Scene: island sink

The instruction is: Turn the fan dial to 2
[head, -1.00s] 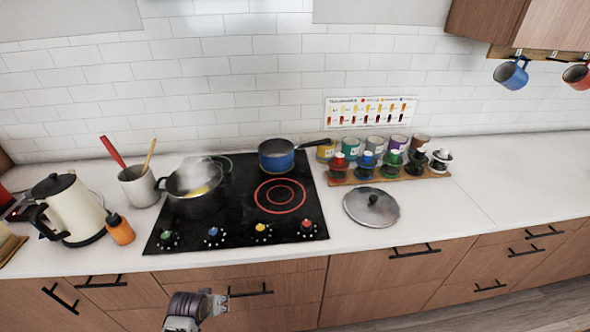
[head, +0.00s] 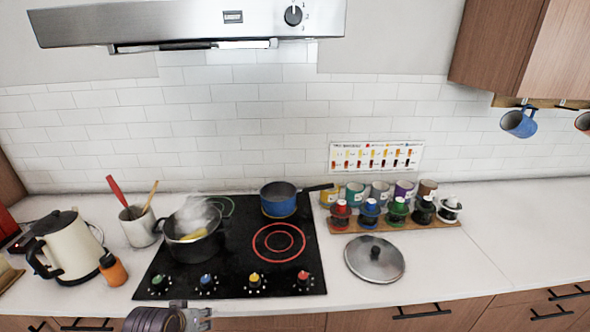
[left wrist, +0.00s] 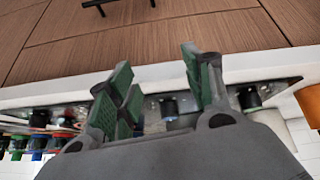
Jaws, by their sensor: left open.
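The fan dial (head: 293,15) is a round black knob with a light pointer line, on the right part of the steel range hood (head: 190,26) at the top of the head view. Small numbers stand to its right. My left gripper (head: 196,314) is low in the head view, in front of the counter's front edge and far below the dial. In the left wrist view its green-padded fingers (left wrist: 165,85) are spread with nothing held between them. The dial is not in the wrist view. My right gripper is not in view.
A black cooktop (head: 235,285) has a steaming pot (head: 190,248) and a blue saucepan (head: 278,205) on it. A kettle (head: 68,245) stands left; a lid (head: 375,262) and spice rack (head: 385,226) are right. Blue mug (head: 520,122) hangs right. Space below the hood is clear.

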